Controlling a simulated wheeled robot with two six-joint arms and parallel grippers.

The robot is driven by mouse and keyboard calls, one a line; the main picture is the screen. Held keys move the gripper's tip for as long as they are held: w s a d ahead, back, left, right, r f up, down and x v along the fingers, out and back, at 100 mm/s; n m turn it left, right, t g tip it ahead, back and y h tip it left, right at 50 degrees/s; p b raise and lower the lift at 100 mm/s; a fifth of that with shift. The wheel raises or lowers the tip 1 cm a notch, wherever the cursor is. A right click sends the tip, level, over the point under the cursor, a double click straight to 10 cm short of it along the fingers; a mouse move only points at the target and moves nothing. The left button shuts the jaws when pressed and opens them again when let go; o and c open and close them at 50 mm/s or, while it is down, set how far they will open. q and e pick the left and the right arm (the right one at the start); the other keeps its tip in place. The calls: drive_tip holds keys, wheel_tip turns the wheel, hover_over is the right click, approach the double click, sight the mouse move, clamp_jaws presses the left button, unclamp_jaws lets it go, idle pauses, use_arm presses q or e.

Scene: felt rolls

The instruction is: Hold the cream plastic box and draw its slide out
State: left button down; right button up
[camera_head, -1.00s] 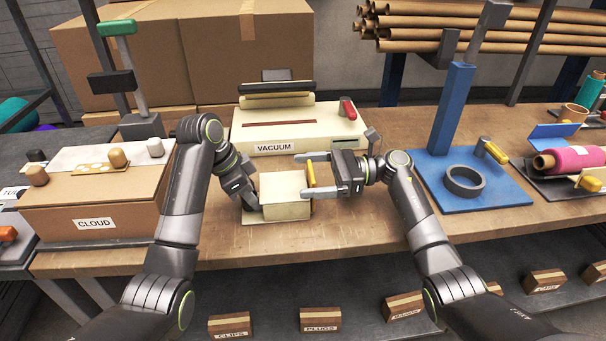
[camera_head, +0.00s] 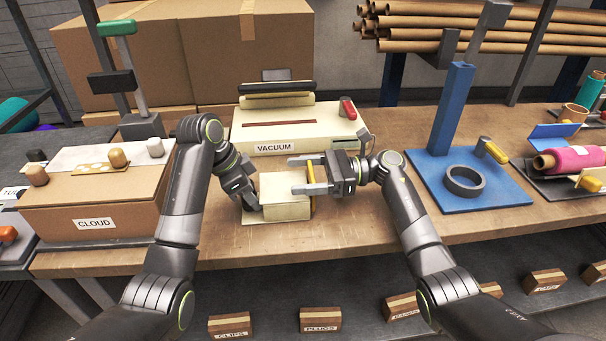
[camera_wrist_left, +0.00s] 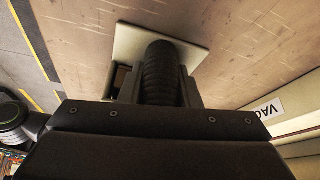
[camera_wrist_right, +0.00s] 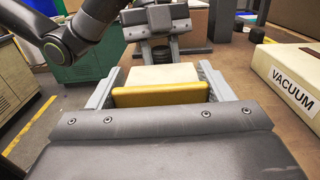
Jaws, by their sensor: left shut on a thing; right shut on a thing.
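The cream plastic box (camera_head: 285,207) sits on a cream base plate (camera_head: 258,219) on the wooden bench. The yellow end plate (camera_head: 312,177) of its slide stands upright at the box's right end. My left gripper (camera_head: 250,204) is at the box's left end, pointing down, shut on a black ribbed piece (camera_wrist_left: 160,72) on the base plate. My right gripper (camera_head: 293,175) lies level from the right, its fingers shut on the two ends of the yellow plate (camera_wrist_right: 160,95). The cream box shows beyond that plate in the right wrist view (camera_wrist_right: 160,75). The slide's inner part is hidden.
A cream machine labelled VACUUM (camera_head: 300,133) stands close behind the box. A cardboard-coloured unit labelled CLOUD (camera_head: 95,205) is at the left. A blue stand (camera_head: 490,192) with a dark ring is at the right. Bench in front of the box is clear.

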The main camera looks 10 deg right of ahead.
use_arm(q)
drive_tip(key=shift+f, duration=0.15)
use_arm(e)
drive_tip(key=d, duration=0.8)
drive_tip(key=shift+d, duration=0.25)
drive_tip(key=o, duration=1.4)
drive_tip(key=d, duration=1.2)
use_arm(q)
drive_tip(key=c, duration=1)
unclamp_jaws()
drive_tip(key=shift+o, duration=0.4)
